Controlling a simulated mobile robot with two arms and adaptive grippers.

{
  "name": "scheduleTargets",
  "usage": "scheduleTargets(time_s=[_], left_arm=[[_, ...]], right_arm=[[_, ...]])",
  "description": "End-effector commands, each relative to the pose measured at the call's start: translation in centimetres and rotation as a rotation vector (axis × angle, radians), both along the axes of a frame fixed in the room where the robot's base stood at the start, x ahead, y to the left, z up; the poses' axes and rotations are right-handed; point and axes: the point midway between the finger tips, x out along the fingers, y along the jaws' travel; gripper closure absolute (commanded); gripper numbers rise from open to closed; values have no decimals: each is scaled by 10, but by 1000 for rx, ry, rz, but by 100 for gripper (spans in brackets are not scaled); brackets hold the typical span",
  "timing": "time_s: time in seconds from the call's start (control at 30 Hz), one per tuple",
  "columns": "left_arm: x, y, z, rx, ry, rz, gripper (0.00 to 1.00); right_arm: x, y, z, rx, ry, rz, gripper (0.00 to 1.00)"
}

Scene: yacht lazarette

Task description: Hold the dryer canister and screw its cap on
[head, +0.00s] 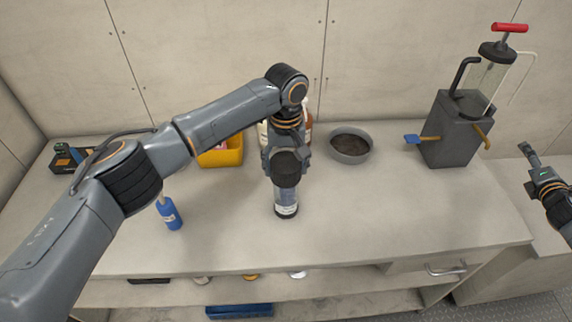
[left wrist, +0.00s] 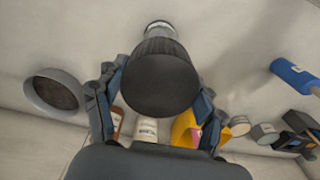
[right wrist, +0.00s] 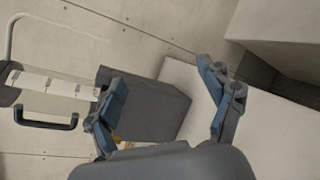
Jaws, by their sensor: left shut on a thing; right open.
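The dryer canister (head: 287,196) stands on the bench, a clear cylinder with a white label near its base. Its black ribbed cap (head: 287,168) is at its top; I cannot tell how far it is threaded. In the left wrist view the round cap (left wrist: 160,82) fills the space between the fingers and hides most of the canister (left wrist: 160,27). My left gripper (head: 286,158) comes from above and is shut on the cap. My right gripper (head: 532,165) is open and empty, off to the far right; its spread fingers show in the right wrist view (right wrist: 165,100).
A grey bowl (head: 350,146) with dark contents, a yellow bin (head: 221,154) and bottles (head: 307,131) stand behind. A blue bottle (head: 169,213) is at left. A grey box with a red-handled pump (head: 452,130) stands at right. The bench right of the canister is clear.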

Motion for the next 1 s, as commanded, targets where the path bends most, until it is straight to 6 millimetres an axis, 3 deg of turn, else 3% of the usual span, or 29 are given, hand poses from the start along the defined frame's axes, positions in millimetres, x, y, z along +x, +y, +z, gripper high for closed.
scheduleTargets(time_s=[0.1,0.27,0.43,0.57,0.77,1.0], left_arm=[[0,0,0,0,0,0,57],[0,0,0,0,0,0,57],[0,0,0,0,0,0,57],[0,0,0,0,0,0,57],[0,0,0,0,0,0,57],[0,0,0,0,0,0,57]], right_arm=[[30,44,33,-227,-12,179,19],[59,106,74,-580,-33,405,19],[70,190,52,-770,-37,625,19],[67,247,18,-790,-33,754,19],[53,336,-26,-805,-44,947,19],[22,443,-67,-824,-80,1178,19]])
